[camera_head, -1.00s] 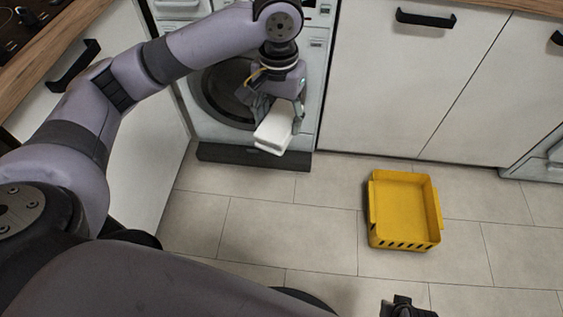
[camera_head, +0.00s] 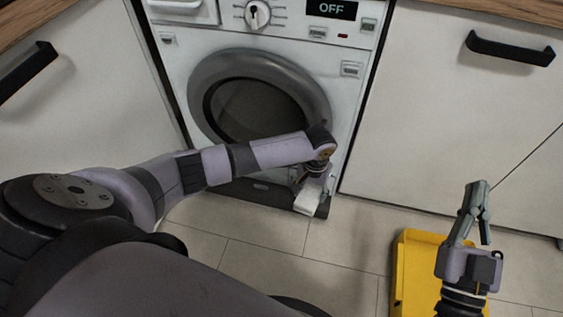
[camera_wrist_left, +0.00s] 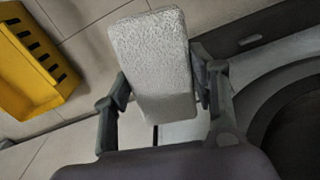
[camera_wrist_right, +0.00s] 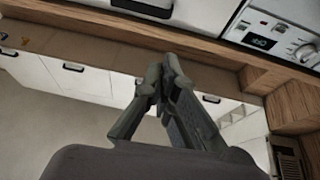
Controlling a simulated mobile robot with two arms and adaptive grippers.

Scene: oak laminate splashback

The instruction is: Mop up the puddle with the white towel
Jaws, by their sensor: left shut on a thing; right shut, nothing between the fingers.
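The white towel (camera_wrist_left: 160,62) is a folded, textured block held between the fingers of my left gripper (camera_wrist_left: 160,100) in the left wrist view. In the head view the towel (camera_head: 308,202) hangs under my left gripper (camera_head: 310,186), in front of the washing machine's lower right part. My right gripper (camera_head: 478,212) is raised over the yellow tray's right side, shut and empty. Its closed fingers also show in the right wrist view (camera_wrist_right: 160,85). I cannot make out a puddle in any view.
A yellow tray (camera_head: 405,270) sits on the tiled floor at the lower right, partly hidden by my right arm. The washing machine (camera_head: 350,95) stands at the back with its round door shut. White cabinets (camera_head: 425,120) flank it. Floor tiles left of the tray are clear.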

